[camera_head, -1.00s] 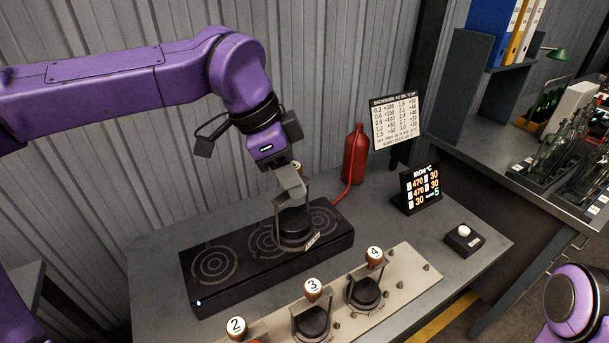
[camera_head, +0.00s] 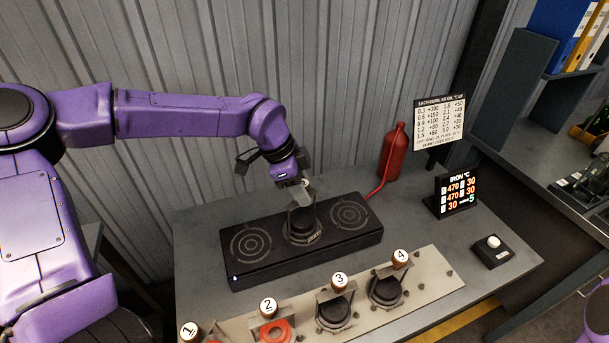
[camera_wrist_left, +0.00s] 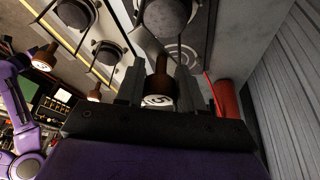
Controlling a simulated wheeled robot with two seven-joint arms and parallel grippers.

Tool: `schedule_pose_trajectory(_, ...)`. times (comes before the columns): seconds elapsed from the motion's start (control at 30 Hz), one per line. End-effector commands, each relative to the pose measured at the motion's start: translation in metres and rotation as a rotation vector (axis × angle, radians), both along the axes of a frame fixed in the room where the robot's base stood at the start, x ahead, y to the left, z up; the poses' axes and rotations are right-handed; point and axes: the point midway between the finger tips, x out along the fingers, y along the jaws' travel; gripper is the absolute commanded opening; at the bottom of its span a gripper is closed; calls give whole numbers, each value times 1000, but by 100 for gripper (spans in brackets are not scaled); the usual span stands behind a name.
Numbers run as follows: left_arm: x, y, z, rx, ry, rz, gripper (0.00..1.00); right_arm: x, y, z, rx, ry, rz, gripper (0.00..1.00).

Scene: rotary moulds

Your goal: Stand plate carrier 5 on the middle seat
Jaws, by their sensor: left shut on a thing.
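Plate carrier 5 (camera_head: 302,226), with a dark round body and a bent metal bracket, is over the middle seat (camera_head: 285,237) of the black three-ring plate (camera_head: 255,272). It looks upright and roughly centred; I cannot tell whether it touches. My left gripper (camera_head: 304,188) is above it, shut on its brown handle. In the left wrist view the handle's white cap with a 5 (camera_wrist_left: 157,100) lies between the fingers of the left gripper (camera_wrist_left: 160,84). The carrier's base is partly hidden there. My right gripper is out of view.
Carriers 1 (camera_head: 190,330), 2 (camera_head: 268,307), 3 (camera_head: 339,281) and 4 (camera_head: 400,257) stand along a pale rack (camera_head: 434,285) in front. A red bottle (camera_head: 393,152), an iron temperature display (camera_head: 458,194) and a button box (camera_head: 492,251) stand to the right.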

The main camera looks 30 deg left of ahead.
Motion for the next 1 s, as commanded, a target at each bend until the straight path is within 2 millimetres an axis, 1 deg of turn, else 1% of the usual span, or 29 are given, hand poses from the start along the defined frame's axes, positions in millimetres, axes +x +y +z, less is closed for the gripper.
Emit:
schedule_pose_trajectory(0.3,1,-1,-1,-2,-7,-1,0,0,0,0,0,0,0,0)
schedule_pose_trajectory(0.33,0,0,-3,0,-2,-1,44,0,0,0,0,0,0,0)
schedule_pose_trajectory(0.4,0,0,-3,0,-2,-1,63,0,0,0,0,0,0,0)
schedule_pose_trajectory(0.63,0,0,-3,0,-2,-1,63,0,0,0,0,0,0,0)
schedule_pose_trajectory(0.77,0,2,4,-1,-5,2,63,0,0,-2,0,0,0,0)
schedule_pose_trajectory(0.87,-3,9,21,-2,-8,3,63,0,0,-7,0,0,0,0)
schedule_pose_trajectory(1.0,-10,21,55,-3,-10,3,63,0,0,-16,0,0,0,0)
